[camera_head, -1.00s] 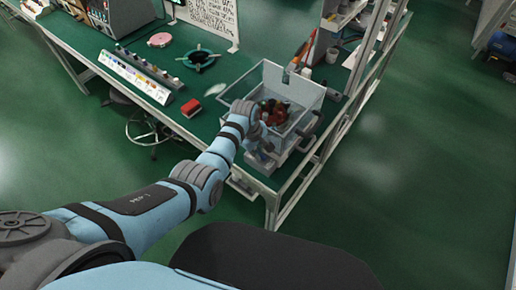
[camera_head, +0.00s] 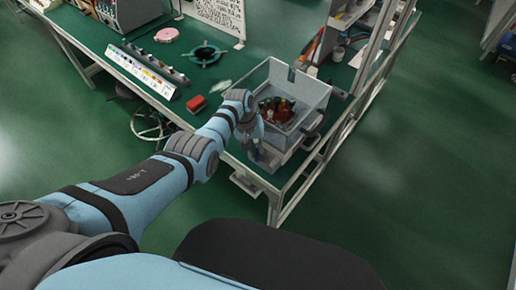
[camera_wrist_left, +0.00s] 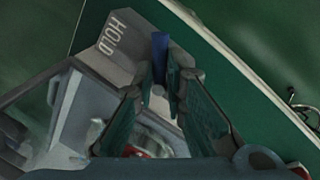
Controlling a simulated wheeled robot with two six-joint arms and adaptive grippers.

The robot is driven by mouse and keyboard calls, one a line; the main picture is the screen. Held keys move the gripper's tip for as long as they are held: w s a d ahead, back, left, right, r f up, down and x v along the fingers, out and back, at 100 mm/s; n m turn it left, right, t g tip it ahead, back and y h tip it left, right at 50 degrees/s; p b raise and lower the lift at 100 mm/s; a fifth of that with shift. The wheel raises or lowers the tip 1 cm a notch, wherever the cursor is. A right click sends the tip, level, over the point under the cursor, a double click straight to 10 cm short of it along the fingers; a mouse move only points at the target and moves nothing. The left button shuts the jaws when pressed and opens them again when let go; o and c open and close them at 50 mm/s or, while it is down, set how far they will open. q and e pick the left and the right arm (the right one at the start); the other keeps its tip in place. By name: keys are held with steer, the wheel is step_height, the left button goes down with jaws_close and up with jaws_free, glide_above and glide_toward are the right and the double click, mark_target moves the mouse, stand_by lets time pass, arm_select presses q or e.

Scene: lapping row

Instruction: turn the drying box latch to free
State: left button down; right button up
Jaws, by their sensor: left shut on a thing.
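The drying box (camera_head: 312,93) is a clear, open-topped box at the right end of the green bench, with red and dark items inside. My left gripper (camera_head: 258,153) is at its near left side, partly hidden by my own wrist. In the left wrist view the latch's blue lever (camera_wrist_left: 160,58) stands between the tips of my left gripper (camera_wrist_left: 163,82), which is shut on it. A grey plate marked HOLD (camera_wrist_left: 112,38) lies just left of the lever. Any other marking is hidden. My right gripper is not in view.
On the green bench are a red block (camera_head: 196,104), a dark ring-shaped fixture (camera_head: 203,55), a pink disc (camera_head: 167,35) and a long sample rack (camera_head: 147,70). A metal-framed shelf (camera_head: 350,20) stands behind the box. Open green floor lies at the right.

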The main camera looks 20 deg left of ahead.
arm_select(q)
steer(key=shift+a+f+m, duration=0.1)
steer(key=shift+m, duration=0.4)
steer(key=shift+s, duration=0.1)
steer(key=c, duration=1.9)
jaws_free()
steer(key=shift+a+r, duration=0.1)
steer(key=shift+r, duration=0.4)
steer(key=r, duration=0.3)
steer(key=a+r, duration=0.1)
steer(key=r, duration=0.3)
steer(key=a+r, duration=0.1)
steer(key=r, duration=0.3)
steer(key=shift+s, duration=0.1)
